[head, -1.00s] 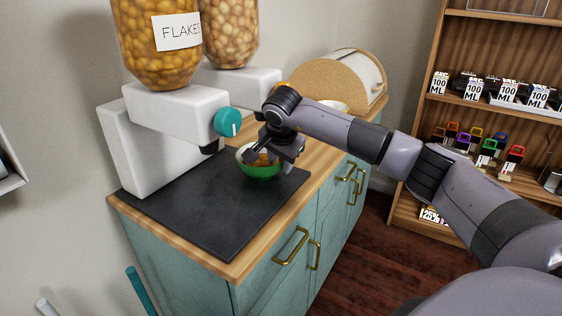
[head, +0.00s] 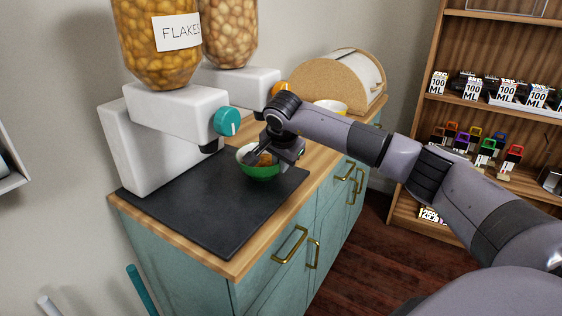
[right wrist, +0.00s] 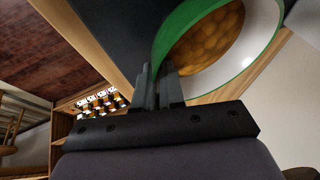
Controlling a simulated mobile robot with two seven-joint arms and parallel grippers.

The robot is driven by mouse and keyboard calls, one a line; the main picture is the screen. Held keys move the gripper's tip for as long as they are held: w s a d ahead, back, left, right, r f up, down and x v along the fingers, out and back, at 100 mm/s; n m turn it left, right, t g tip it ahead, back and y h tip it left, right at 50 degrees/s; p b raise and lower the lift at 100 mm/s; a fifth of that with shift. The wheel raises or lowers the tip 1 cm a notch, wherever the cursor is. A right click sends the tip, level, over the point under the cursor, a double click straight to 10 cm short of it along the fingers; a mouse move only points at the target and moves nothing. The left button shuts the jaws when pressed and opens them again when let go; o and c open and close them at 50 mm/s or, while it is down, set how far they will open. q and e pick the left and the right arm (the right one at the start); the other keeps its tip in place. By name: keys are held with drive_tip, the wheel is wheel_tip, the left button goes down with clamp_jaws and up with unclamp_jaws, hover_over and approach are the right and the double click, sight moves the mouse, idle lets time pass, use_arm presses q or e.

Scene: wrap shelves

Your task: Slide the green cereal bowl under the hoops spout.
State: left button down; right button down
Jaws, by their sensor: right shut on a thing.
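The green cereal bowl (head: 262,173), white inside and holding brown-yellow cereal, stands on the dark mat (head: 215,213) in front of the dispensers. My right gripper (head: 262,154) is shut on its rim. In the right wrist view the fingers (right wrist: 160,85) pinch the green wall (right wrist: 183,32), with cereal (right wrist: 210,40) inside. The near dispenser (head: 165,112) is labelled FLAKES and has a teal knob (head: 227,121). A second dispenser (head: 240,78) stands behind it with an orange knob (head: 281,89). No hoops label is readable, and its spout is hidden. My left gripper is not in view.
A yellow and white bowl (head: 331,106) stands farther back, by a wooden roll-top box (head: 335,80). The teal cabinet (head: 300,262) has brass handles. A wooden shelf (head: 485,108) with small goods stands at right. The mat's front is clear.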

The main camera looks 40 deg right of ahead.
drive_tip(key=shift+s, duration=0.55)
drive_tip(key=c, duration=1.2)
unclamp_jaws()
drive_tip(key=shift+w+f, duration=0.1)
drive_tip(key=shift+w, duration=0.05)
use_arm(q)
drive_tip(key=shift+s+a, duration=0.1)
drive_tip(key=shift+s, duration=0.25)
use_arm(e)
drive_tip(key=shift+o, duration=0.2)
drive_tip(key=v, duration=0.7)
drive_tip(key=shift+a, duration=0.1)
